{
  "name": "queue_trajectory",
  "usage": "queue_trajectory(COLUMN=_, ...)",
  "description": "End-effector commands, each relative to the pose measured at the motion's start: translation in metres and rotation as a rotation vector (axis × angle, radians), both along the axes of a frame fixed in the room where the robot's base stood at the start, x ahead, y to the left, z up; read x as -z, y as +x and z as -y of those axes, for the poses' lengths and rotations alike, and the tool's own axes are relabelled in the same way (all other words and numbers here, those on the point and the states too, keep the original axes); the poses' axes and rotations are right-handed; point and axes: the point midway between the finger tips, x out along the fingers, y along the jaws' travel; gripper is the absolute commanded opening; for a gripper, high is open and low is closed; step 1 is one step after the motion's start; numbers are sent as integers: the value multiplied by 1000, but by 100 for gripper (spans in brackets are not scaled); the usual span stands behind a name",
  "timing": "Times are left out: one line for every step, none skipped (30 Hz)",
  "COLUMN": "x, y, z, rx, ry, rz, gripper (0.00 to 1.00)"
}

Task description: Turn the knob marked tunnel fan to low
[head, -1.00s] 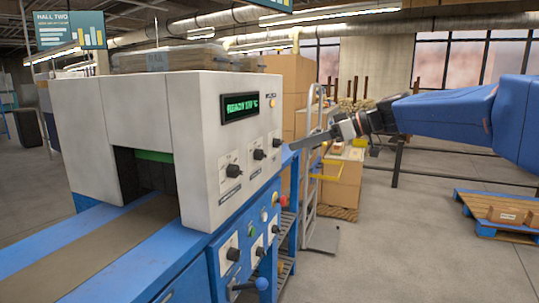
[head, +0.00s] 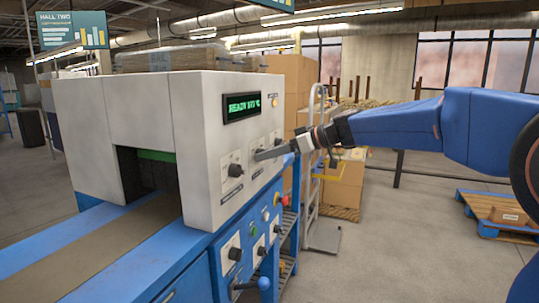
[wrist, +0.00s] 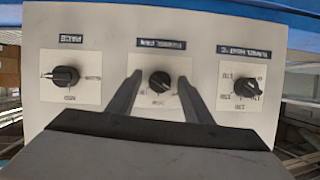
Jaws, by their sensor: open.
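The tunnel fan knob (wrist: 159,82) is round and black on a white square plate in the middle of the wrist view. Its label (wrist: 161,44) appears upside down and hard to read. Its pointer setting is too small to make out. My gripper (wrist: 160,84) is open, with one finger on each side of this knob in the picture; I cannot tell whether they touch it. In the head view my gripper (head: 257,155) is at the upper row of knobs on the white machine (head: 205,110) and hides the middle knob.
The tunnel heat knob (wrist: 246,87) is right of the fan knob in the wrist view, and the pace knob (wrist: 65,77) is left. More knobs and buttons sit on the blue lower panel (head: 242,240). A hand truck (head: 311,190) and cartons stand behind.

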Motion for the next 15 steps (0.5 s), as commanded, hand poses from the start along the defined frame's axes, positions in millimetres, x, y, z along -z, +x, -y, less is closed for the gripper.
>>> queue_trajectory(x=0, y=0, z=0, rx=0, ry=0, rz=0, gripper=46)
queue_trajectory(x=0, y=0, z=0, rx=0, ry=0, rz=0, gripper=46)
queue_trajectory(x=0, y=0, z=0, rx=0, ry=0, rz=0, gripper=46)
queue_trajectory(x=0, y=0, z=0, rx=0, ry=0, rz=0, gripper=44)
queue_trajectory(x=0, y=0, z=0, rx=0, ry=0, rz=0, gripper=37)
queue_trajectory(x=0, y=0, z=0, rx=0, ry=0, rz=0, gripper=27)
queue_trajectory(x=0, y=0, z=0, rx=0, ry=0, rz=0, gripper=20)
queue_trajectory(x=0, y=0, z=0, rx=0, ry=0, rz=0, gripper=13)
queue_trajectory(x=0, y=0, z=0, rx=0, ry=0, rz=0, gripper=5)
queue_trajectory(x=0, y=0, z=0, rx=0, ry=0, rz=0, gripper=5)
queue_trajectory(x=0, y=0, z=0, rx=0, ry=0, rz=0, gripper=5)
queue_trajectory(x=0, y=0, z=0, rx=0, ry=0, rz=0, gripper=5)
queue_trajectory(x=0, y=0, z=0, rx=-1, ry=0, rz=-1, gripper=5)
queue_trajectory(x=0, y=0, z=0, rx=0, ry=1, rz=-3, gripper=5)
queue_trajectory(x=0, y=0, z=0, rx=0, ry=2, rz=-6, gripper=5)
